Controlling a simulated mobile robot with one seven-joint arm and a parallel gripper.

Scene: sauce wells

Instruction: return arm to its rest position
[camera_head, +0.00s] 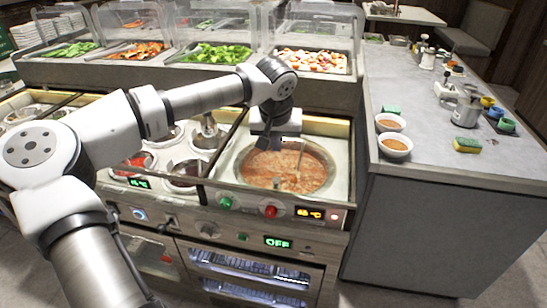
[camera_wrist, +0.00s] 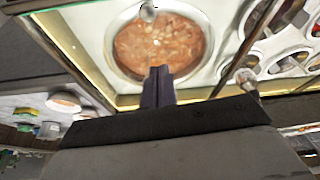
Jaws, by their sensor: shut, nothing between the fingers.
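My arm reaches from the left across the sauce counter in the head view. A ladle-like metal end (camera_wrist: 147,11) shows at the well's far rim in the wrist view.
Smaller wells, one with a metal ladle (camera_head: 207,130), lie left of the large well. Food trays under clear guards (camera_head: 310,25) stand behind. Two bowls of sauce (camera_head: 396,146), a sponge (camera_head: 467,146) and a metal machine (camera_head: 466,108) are on the right counter. Knobs (camera_head: 270,211) line the front.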

